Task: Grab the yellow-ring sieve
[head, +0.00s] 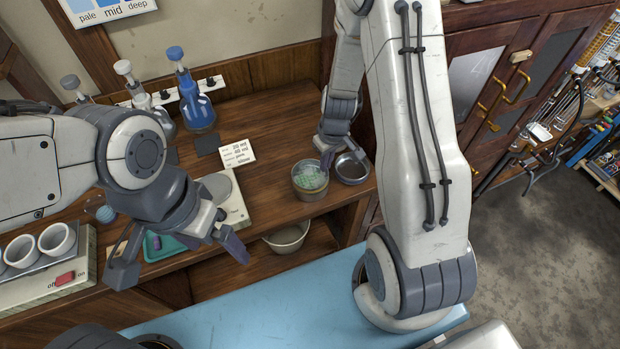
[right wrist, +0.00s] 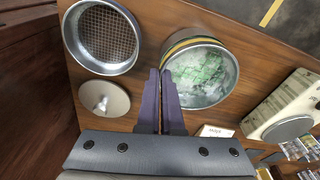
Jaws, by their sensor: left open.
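The yellow-ring sieve (head: 310,191) is a round metal vessel with a yellow band below its rim and green-white material inside. It stands on the wooden bench and also shows in the right wrist view (right wrist: 203,76). My right gripper (head: 327,160) is over the bench between this sieve and a plain one. In the right wrist view its purple fingers (right wrist: 160,73) are together, with the tips at the sieve's left rim. I cannot tell whether they touch it, and I see nothing held. My left gripper (head: 180,259) is open and empty at the bench's front left.
A plain metal mesh sieve (right wrist: 102,38) stands close to the right gripper, with a small round lid-like disc (right wrist: 104,98) beside it. A scale (head: 236,207), a label card (head: 238,153) and a blue flask (head: 197,108) are to the left. A bowl (head: 287,238) sits on the lower shelf.

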